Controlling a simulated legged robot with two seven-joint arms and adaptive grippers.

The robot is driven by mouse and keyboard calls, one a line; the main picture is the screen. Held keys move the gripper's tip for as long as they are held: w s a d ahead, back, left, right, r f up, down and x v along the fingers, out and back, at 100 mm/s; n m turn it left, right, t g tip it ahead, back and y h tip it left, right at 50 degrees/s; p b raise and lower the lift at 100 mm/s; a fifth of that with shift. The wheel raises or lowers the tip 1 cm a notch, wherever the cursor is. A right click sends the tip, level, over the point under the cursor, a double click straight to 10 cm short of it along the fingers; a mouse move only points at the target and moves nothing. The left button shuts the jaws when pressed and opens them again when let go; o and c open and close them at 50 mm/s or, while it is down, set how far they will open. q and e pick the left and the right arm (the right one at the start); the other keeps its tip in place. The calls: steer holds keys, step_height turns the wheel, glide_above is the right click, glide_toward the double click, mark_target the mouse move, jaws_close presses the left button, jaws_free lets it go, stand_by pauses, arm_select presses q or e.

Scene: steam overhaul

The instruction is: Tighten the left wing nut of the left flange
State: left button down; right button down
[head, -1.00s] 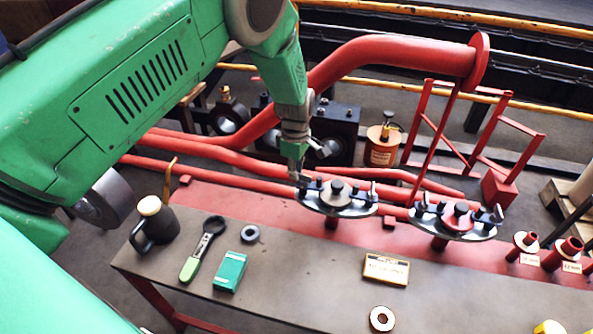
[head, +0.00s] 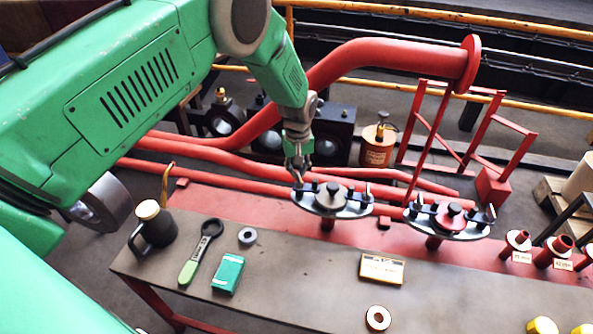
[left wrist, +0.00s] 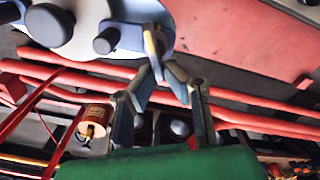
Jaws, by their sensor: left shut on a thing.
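The left flange (head: 345,209) is a round grey plate on a red stub at the bench's back edge, with a dark knob in its middle. Its left wing nut (left wrist: 153,42) stands at the plate's rim in the left wrist view. My left gripper (head: 299,181) comes down from above onto that left side, its fingertips shut on the wing nut. In the left wrist view the fingertips (left wrist: 160,72) meet at the nut's wing. In the head view the fingers largely hide the nut. My right gripper is not in view.
A second flange (head: 462,229) with a red centre stands to the right. Red pipes (head: 240,165) run behind. The bench (head: 300,270) holds a dark jug (head: 152,228), a green-handled wrench (head: 200,252), a green box (head: 228,274), a ring (head: 378,318) and a labelled box (head: 382,269). Its front middle is clear.

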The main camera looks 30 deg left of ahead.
arm_select(q)
steer(key=m, duration=0.3)
steer(key=w+m, duration=0.1)
steer(key=m, duration=0.1)
steer(key=shift+w+d+r, duration=0.1)
steer(key=shift+d+r, duration=0.1)
steer(key=shift+d, duration=0.15)
steer(key=shift+d+m, duration=0.1)
steer(key=shift+m, duration=0.2)
steer(key=c, duration=1.8)
jaws_free()
steer(key=shift+o, duration=0.6)
steer(key=shift+f, duration=0.15)
steer(key=shift+r, duration=0.25)
step_height(320, 180, up, 11)
steer(key=shift+r, duration=0.15)
